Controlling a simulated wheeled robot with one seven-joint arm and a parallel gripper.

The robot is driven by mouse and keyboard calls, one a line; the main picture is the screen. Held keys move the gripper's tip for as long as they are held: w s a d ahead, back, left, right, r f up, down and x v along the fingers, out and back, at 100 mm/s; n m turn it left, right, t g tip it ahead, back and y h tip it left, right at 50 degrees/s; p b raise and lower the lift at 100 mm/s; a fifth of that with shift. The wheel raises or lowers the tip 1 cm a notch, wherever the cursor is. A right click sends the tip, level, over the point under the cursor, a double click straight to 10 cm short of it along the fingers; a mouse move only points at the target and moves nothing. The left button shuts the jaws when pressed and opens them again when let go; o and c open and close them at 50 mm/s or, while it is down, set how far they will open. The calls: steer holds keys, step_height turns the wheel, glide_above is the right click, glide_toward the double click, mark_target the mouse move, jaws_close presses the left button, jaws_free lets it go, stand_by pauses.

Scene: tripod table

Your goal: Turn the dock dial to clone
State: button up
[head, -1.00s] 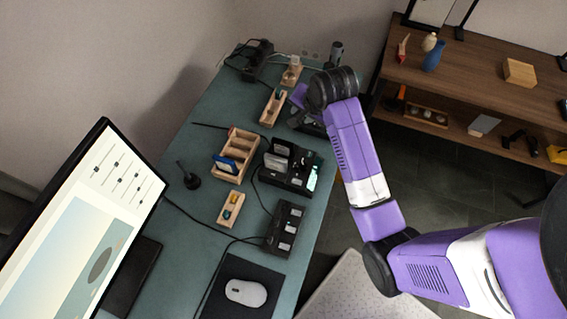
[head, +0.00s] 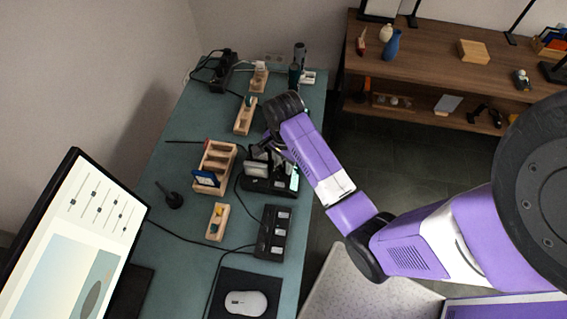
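The black dock (head: 257,184) stands on the green desk, with upright grey drives (head: 256,169) in it and a small lit greenish screen at its right edge. I cannot make out its dial or the dial's setting; my arm hides part of the dock's far side. My gripper (head: 262,151) is low over the far edge of the dock, beneath my black wrist. Its fingers are small, dark and partly hidden, so I cannot tell whether they are open or shut, or whether they touch the dock.
A black box with several light keys (head: 273,232) lies nearer than the dock. A wooden rack (head: 217,158) with a blue item and a small wooden tray (head: 218,222) stand left. A mouse (head: 245,303) and monitor (head: 75,235) are in front. Cables cross the desk (head: 185,240).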

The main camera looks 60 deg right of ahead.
steer(key=shift+f, duration=0.4)
jaws_close()
steer(key=n, duration=1.1)
steer(key=shift+n, duration=0.4)
stand_by(0.4)
